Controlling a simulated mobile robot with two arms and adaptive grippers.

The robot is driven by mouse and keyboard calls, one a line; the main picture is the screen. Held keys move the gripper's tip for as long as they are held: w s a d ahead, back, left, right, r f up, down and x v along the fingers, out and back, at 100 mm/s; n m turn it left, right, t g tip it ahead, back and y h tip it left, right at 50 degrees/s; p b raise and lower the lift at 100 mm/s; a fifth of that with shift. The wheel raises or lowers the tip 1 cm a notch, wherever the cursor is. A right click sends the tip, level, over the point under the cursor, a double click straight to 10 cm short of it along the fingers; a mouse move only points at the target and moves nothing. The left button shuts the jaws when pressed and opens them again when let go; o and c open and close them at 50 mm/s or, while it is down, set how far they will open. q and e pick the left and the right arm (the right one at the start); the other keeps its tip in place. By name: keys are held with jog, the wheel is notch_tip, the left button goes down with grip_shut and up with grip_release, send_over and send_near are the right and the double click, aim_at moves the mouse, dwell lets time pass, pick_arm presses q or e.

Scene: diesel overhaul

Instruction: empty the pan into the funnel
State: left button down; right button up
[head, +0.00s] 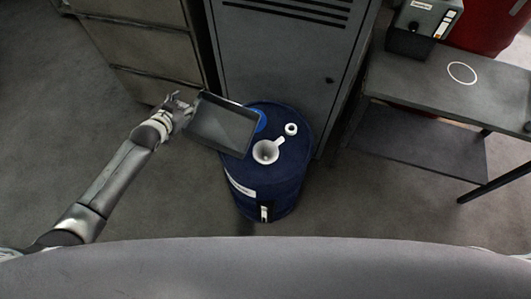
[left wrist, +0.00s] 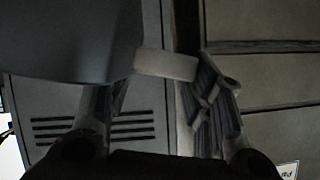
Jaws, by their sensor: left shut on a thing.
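The pan (head: 221,124) is a dark, shallow rectangular tray in the head view. It is held above the left part of the blue drum's top. My left gripper (head: 178,108) is shut on the pan at its left end. In the left wrist view the pan (left wrist: 65,40) fills the upper left, and a pale grip piece (left wrist: 166,65) lies between the fingers. The white funnel (head: 265,151) stands on the drum top, to the right of the pan and apart from it in the picture. My right gripper is not in view.
The blue drum (head: 270,190) stands on the floor before a grey locker (head: 285,60). A white ring-shaped cap (head: 291,129) is on its top. A drawer cabinet (head: 140,45) is behind my left gripper. A grey table (head: 420,80) stands at the right.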

pick_arm(q)
notch_tip(320, 180, down, 6)
jog(key=a+n+h+b, duration=0.1)
jog(key=b, duration=0.5)
jog(key=shift+w+a+n+g+h+b, duration=0.3)
jog(key=shift+n+b, duration=0.05)
jog(key=shift+n, duration=0.05)
jog(key=shift+r, duration=0.15)
jog(key=w+a+r+b, duration=0.2)
jog(key=a+b, duration=0.6)
jog(key=b, duration=0.3)
jog(key=shift+w+a, duration=0.3)
jog(key=shift+w, duration=0.05)
